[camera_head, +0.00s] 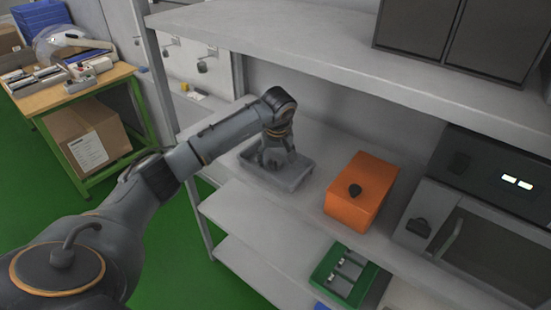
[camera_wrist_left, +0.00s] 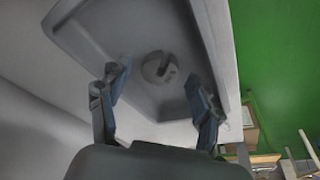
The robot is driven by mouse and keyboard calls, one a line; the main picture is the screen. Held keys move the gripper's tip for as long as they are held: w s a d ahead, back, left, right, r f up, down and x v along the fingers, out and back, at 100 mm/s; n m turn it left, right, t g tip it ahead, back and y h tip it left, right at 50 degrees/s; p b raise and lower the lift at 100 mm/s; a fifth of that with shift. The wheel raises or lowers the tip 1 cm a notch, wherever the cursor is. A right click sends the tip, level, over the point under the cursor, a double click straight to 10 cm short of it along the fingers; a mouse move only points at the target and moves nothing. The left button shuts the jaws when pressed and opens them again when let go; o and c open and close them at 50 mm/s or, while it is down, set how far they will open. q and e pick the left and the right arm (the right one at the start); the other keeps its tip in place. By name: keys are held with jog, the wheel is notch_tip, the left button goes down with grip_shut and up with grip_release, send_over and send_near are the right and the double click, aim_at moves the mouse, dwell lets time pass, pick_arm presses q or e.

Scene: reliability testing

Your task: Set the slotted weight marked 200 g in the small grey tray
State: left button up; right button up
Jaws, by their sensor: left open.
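The small grey tray (camera_head: 296,182) stands on the middle shelf, and it fills the upper part of the left wrist view (camera_wrist_left: 92,22). A grey slotted weight (camera_wrist_left: 159,68) lies flat on the tray floor, with its slot showing; I cannot read its marking. In the head view the weight is hidden behind my gripper. My left gripper (camera_head: 271,163) reaches down over the tray. In the left wrist view its fingers (camera_wrist_left: 157,76) are open, one on each side of the weight, with visible gaps between them and it.
An orange box (camera_head: 354,212) with a black knob stands right of the tray, and a dark machine (camera_head: 480,225) stands further right. An upper shelf (camera_head: 300,38) overhangs behind. A green tray (camera_head: 344,274) is lower down. A wooden bench (camera_head: 70,95) stands far left.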

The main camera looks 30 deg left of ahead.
pick_arm(q)
jog(key=b+v, duration=0.1)
jog(key=v, duration=0.6)
jog(key=shift+r+b, duration=0.2)
jog(key=shift+b, duration=0.1)
